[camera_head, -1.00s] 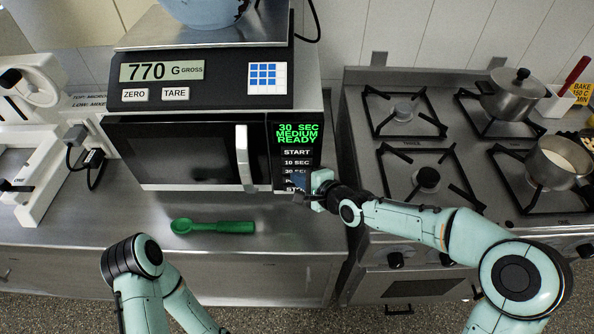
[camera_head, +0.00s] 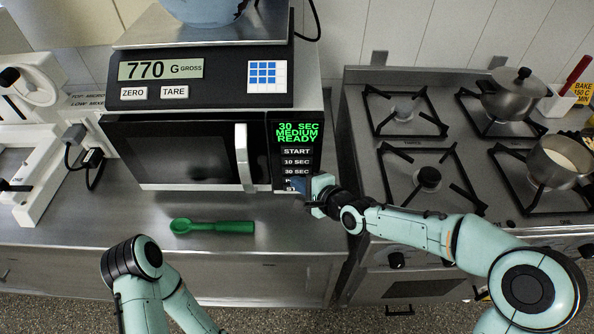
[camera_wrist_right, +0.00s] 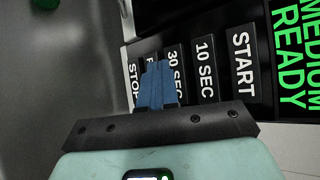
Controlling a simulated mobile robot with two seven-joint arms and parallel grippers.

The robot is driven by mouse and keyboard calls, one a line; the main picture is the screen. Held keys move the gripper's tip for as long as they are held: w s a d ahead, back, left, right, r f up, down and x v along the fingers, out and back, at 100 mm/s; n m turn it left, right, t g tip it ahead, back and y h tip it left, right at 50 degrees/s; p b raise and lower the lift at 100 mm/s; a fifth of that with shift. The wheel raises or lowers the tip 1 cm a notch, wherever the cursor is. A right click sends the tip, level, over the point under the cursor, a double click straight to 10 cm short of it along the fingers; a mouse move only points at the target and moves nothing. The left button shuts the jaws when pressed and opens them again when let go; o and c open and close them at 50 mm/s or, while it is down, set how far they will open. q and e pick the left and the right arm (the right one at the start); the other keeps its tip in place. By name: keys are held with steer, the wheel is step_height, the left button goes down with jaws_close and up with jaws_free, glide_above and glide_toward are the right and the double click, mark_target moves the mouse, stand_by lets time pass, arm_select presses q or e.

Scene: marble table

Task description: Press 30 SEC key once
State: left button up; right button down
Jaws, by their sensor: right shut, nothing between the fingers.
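The black microwave (camera_head: 180,150) has a green display (camera_head: 297,133) reading 30 SEC MEDIUM READY. Its key column shows START (camera_head: 296,151), 10 SEC (camera_head: 296,162) and the 30 SEC key (camera_head: 295,172). In the right wrist view the 30 SEC key (camera_wrist_right: 174,58) is partly covered by my blue fingertips. My right gripper (camera_head: 296,184) is shut and empty, its tips just below the 30 SEC key in the head view. In the wrist view the tips (camera_wrist_right: 157,68) overlap the key beside it, starting with P. I cannot tell whether they touch the panel. My left gripper is out of view.
A scale (camera_head: 205,75) reading 770 g sits on the microwave. A green spoon (camera_head: 212,227) lies on the steel counter in front. The microwave door handle (camera_head: 244,158) stands left of the keys. A stove with pots (camera_head: 515,95) is at right.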

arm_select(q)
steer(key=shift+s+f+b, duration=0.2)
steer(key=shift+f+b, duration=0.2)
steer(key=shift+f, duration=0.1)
arm_select(e)
steer(key=shift+s, duration=2.5)
